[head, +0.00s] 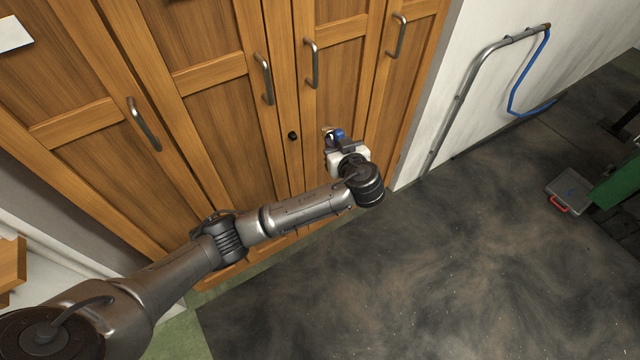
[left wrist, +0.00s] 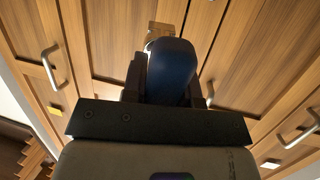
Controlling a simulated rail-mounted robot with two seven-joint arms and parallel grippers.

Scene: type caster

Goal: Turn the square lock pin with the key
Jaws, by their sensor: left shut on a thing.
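My left gripper (head: 336,142) is shut on a key with a dark blue handle (head: 338,134), in front of the wooden cabinet doors. The blue handle (left wrist: 171,72) fills the middle of the left wrist view, and a tan piece shows beyond it. In the head view a small pale tip sticks out towards the doors. A small round black lock (head: 292,136) sits on the cabinet, left of the gripper and apart from it. Its square pin is too small to make out. My right gripper is not in view.
The tall wooden cabinet has several metal bar handles, one (head: 312,63) above the gripper. A metal rail (head: 464,95) with a blue hose (head: 515,95) is on the white wall. A grey case (head: 569,192) lies on the dark floor, which is otherwise mostly clear.

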